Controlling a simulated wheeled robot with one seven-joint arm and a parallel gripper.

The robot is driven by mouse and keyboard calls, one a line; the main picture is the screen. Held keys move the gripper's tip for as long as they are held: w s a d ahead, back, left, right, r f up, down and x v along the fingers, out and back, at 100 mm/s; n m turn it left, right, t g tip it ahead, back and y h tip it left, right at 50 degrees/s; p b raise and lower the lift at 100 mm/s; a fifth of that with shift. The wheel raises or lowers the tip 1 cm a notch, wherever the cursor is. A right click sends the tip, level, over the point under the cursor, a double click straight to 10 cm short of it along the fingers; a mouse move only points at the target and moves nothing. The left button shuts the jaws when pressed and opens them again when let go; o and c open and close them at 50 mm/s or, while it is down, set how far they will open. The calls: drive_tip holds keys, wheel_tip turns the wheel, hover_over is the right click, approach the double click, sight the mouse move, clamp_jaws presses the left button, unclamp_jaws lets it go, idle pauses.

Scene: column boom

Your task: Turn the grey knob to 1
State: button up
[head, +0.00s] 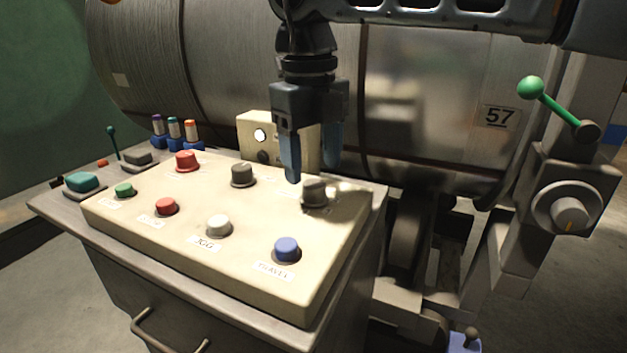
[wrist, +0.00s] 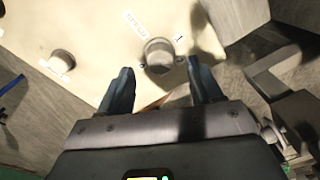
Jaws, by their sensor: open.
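Two dark grey knobs stand on the cream control panel (head: 190,252): one at the right back corner (head: 315,190) and one further left (head: 243,174). I cannot tell from the pictures which one the task means. My gripper (head: 312,168) is open and points down, just above and behind the right-hand knob. In the wrist view, that knob (wrist: 158,54) lies ahead of the gap between the fingertips (wrist: 160,68), with no contact visible.
Red, green, white and blue buttons (head: 286,249) fill the panel front. A small cream box (head: 255,132) stands behind the panel. A large metal drum (head: 420,100) rises behind my gripper. A green-handled lever (head: 531,88) and a round dial (head: 568,210) are at right.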

sight(313, 183)
drive_tip(key=shift+f, duration=2.05)
drive_tip(key=shift+c, duration=0.3)
drive_tip(key=c, duration=1)
drive_tip(key=shift+r+n, duration=0.1)
drive_tip(key=shift+n, duration=0.3)
drive_tip(key=shift+n+p, duration=0.5)
drive_tip(key=shift+n, duration=0.1)
drive_tip(key=n+p, duration=0.2)
drive_tip(key=n, duration=0.2)
drive_tip(key=n+p, duration=0.1)
drive_tip(key=n, duration=0.5)
